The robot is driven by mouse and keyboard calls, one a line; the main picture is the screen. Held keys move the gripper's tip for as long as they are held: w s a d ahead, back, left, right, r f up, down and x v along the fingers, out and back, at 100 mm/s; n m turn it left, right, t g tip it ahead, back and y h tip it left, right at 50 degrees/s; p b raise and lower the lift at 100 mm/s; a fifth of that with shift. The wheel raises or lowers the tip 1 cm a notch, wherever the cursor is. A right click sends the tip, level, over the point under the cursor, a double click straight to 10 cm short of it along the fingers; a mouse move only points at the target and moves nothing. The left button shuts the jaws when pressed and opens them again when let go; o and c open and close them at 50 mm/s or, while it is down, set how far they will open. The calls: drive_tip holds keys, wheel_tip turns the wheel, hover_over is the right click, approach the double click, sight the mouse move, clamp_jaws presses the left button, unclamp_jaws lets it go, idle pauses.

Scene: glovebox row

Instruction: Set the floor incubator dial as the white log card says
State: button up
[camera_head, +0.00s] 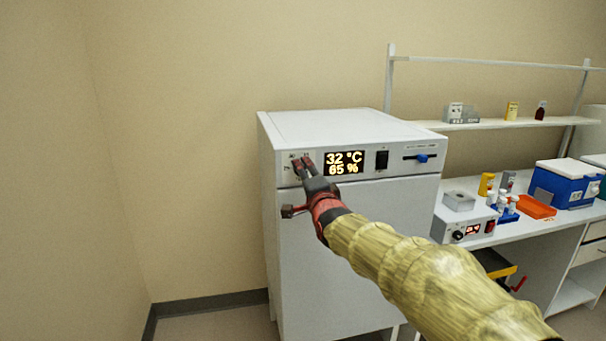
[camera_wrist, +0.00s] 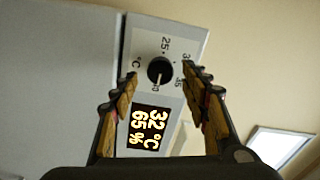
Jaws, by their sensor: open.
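The floor incubator (camera_head: 350,240) is a white cabinet with a control panel along its upper front. Its display (camera_head: 344,163) reads 32 °C and 65 %, and shows rotated in the wrist view (camera_wrist: 150,128). The dial (camera_wrist: 160,71) is a round black knob with a printed scale around it; 25 and 35 are legible. Its pointer is too small to read surely. My gripper (camera_head: 302,162) is at the panel, left of the display, and covers most of the dial there. In the wrist view my gripper's (camera_wrist: 160,82) fingers are open on either side of the dial. I cannot identify the white log card.
A bench (camera_head: 560,222) to the right holds a small grey device (camera_head: 468,232), an orange tray (camera_head: 536,207) and a blue cooler (camera_head: 566,188). The wall (camera_head: 170,130) at left is bare.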

drive_tip(key=v, duration=0.9)
drive_tip(key=shift+s, duration=0.35)
drive_tip(key=shift+d, duration=0.1)
